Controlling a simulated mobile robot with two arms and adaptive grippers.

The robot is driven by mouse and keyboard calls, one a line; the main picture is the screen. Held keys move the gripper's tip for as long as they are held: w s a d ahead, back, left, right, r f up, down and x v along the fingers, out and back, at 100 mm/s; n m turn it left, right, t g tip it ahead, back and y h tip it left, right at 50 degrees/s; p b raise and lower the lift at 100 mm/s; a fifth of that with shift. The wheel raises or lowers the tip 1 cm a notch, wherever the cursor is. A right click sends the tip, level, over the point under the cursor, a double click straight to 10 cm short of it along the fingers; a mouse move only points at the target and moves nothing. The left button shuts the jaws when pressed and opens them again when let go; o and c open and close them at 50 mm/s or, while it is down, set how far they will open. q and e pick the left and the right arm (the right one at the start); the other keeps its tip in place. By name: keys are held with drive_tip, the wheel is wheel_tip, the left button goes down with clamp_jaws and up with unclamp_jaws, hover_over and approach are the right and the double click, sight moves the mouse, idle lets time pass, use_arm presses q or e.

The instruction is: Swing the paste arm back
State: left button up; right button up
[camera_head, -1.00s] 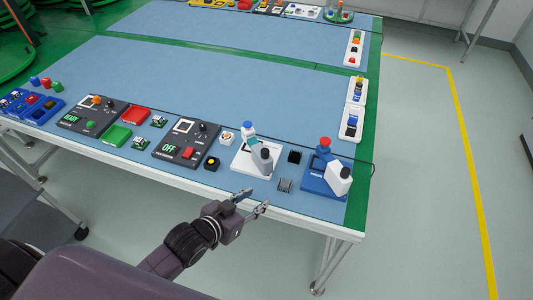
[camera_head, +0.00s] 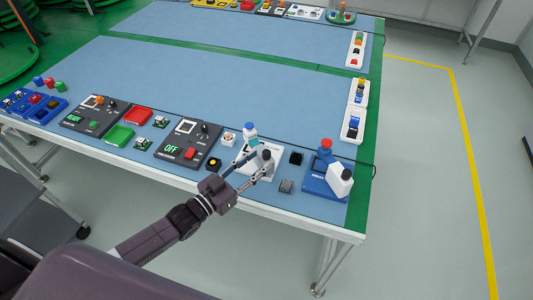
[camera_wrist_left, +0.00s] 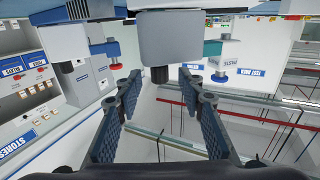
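The paste arm is the light grey arm with a black knob (camera_head: 266,154) on the white station (camera_head: 277,168) near the table's front edge. A bottle with a blue cap (camera_head: 249,130) stands at its back. My left gripper (camera_head: 262,161) is at the arm's knob end, with its fingers spread and partly covering the station. In the left wrist view the two fingers (camera_wrist_left: 163,100) are apart. A pale block with a dark knob (camera_wrist_left: 160,74) shows beyond and between them. I cannot tell whether the fingers touch the arm. My right gripper is out of view.
A blue press station (camera_head: 322,185) with a white arm and red-capped bottle stands to the right. A grey ribbed block (camera_head: 286,186) and a black block (camera_head: 296,158) lie between. A dark OFF panel (camera_head: 188,144) is left. The table's middle is clear.

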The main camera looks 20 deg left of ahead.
sight(264, 157)
use_arm(q)
drive_tip(key=shift+x, duration=2.2)
drive_tip(key=shift+s, duration=0.1)
clamp_jaws()
